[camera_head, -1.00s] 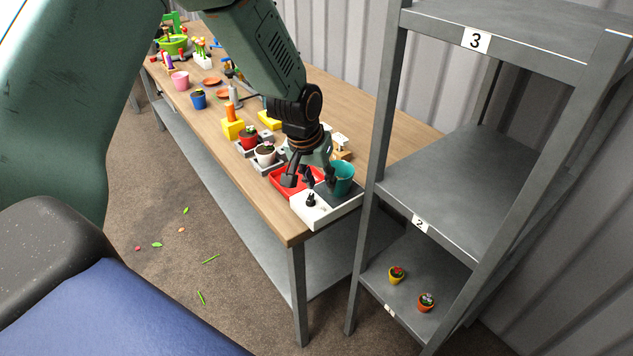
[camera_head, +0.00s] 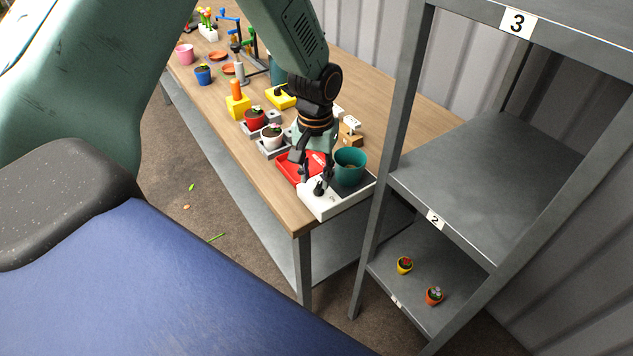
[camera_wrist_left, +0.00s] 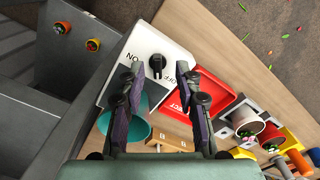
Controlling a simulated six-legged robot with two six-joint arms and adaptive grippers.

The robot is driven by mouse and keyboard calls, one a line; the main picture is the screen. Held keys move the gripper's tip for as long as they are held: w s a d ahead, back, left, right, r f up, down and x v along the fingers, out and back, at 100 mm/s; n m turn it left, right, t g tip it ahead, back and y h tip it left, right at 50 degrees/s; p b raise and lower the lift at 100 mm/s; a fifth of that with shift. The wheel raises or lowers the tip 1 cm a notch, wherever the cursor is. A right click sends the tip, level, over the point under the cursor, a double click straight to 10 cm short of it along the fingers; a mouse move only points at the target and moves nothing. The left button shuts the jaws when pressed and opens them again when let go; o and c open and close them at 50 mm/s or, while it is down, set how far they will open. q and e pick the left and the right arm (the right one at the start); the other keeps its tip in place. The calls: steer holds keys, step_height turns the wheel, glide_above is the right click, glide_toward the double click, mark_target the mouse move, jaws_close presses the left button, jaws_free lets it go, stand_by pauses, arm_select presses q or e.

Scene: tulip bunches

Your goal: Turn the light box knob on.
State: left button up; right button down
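The light box (camera_head: 335,206) is a white box at the near end of the wooden table, with a dark panel on top. Its black knob (camera_head: 319,187) stands on the white part. In the left wrist view the knob (camera_wrist_left: 157,65) sits between the printed words ON, at its left, and OFF, at its lower right. I cannot tell its exact setting. My left gripper (camera_head: 313,172) is over the box, pointing down. In the left wrist view its fingers (camera_wrist_left: 160,76) are spread, with the knob in the gap and no clear contact. My right gripper is not in view.
A teal pot (camera_head: 349,166) stands on the box's panel, close to the gripper. A red tray (camera_head: 291,169) adjoins the box. Potted plants in white (camera_head: 272,136) and red (camera_head: 254,118) pots stand farther along. A grey shelf (camera_head: 470,180) rises just right of the table.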

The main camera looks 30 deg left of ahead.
mark_target(318, 188)
arm_select(q)
steer(key=shift+w+d+f, duration=0.1)
steer(key=shift+d+f, duration=0.05)
steer(key=shift+f, duration=0.65)
steer(key=shift+d+f, duration=0.15)
steer(key=shift+f, duration=0.6)
steer(key=shift+a, duration=0.2)
jaws_close()
steer(key=shift+d, duration=0.1)
